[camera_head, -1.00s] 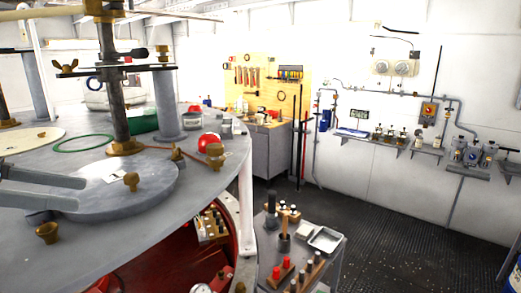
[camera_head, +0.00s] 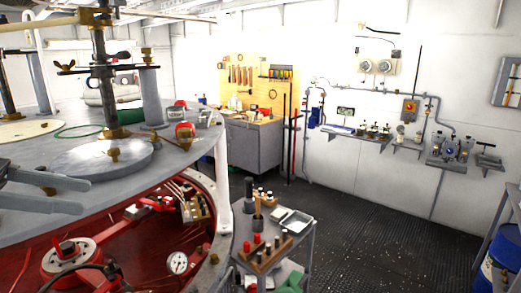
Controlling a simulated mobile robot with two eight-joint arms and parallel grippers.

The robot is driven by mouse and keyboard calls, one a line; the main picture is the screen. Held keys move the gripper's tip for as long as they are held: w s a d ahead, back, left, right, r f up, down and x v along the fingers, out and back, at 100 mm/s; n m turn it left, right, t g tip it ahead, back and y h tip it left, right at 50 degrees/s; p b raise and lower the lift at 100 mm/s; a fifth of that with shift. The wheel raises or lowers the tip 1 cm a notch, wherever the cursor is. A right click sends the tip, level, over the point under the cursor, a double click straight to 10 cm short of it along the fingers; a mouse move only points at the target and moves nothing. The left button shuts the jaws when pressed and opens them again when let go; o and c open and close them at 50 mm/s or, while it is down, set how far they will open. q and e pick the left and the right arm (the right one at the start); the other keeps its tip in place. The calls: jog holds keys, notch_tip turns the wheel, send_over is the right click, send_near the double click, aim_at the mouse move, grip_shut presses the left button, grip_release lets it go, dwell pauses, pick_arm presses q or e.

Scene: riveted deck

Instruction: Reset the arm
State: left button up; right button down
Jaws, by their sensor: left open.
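My left gripper (camera_head: 82,195) reaches in from the left edge in the head view. Its two grey fingers are apart, with nothing visible between them. It hangs in front of the large grey round deck (camera_head: 150,172), near the raised round plate (camera_head: 85,158) with a brass knob (camera_head: 113,154). I cannot tell how far above the deck it is. The rest of the left arm is out of the picture. My right gripper is not in view.
A red hollow under the deck holds a pressure gauge (camera_head: 177,262). A small cart (camera_head: 297,242) with racks and a tray stands right of it. A workbench (camera_head: 252,145) stands at the back. A blue drum (camera_head: 497,262) is at lower right. The dark floor (camera_head: 380,225) between is clear.

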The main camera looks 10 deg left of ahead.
pick_arm(q)
jog(key=d+f+m+y, duration=0.3)
jog(key=f+m, duration=0.5)
jog(key=f, duration=0.7)
jog(key=s+d+f+m+y, duration=0.1)
jog(key=d+f+m+y, duration=0.3)
jog(key=f, duration=1.2)
jog(key=s+d+f+m+g+y, duration=0.1)
jog(key=d+f+m+y, duration=0.3)
jog(key=f+m, duration=0.8)
notch_tip(320, 180, down, 4)
jog(key=shift+d+r, duration=0.15)
jog(key=shift+d, duration=1.05)
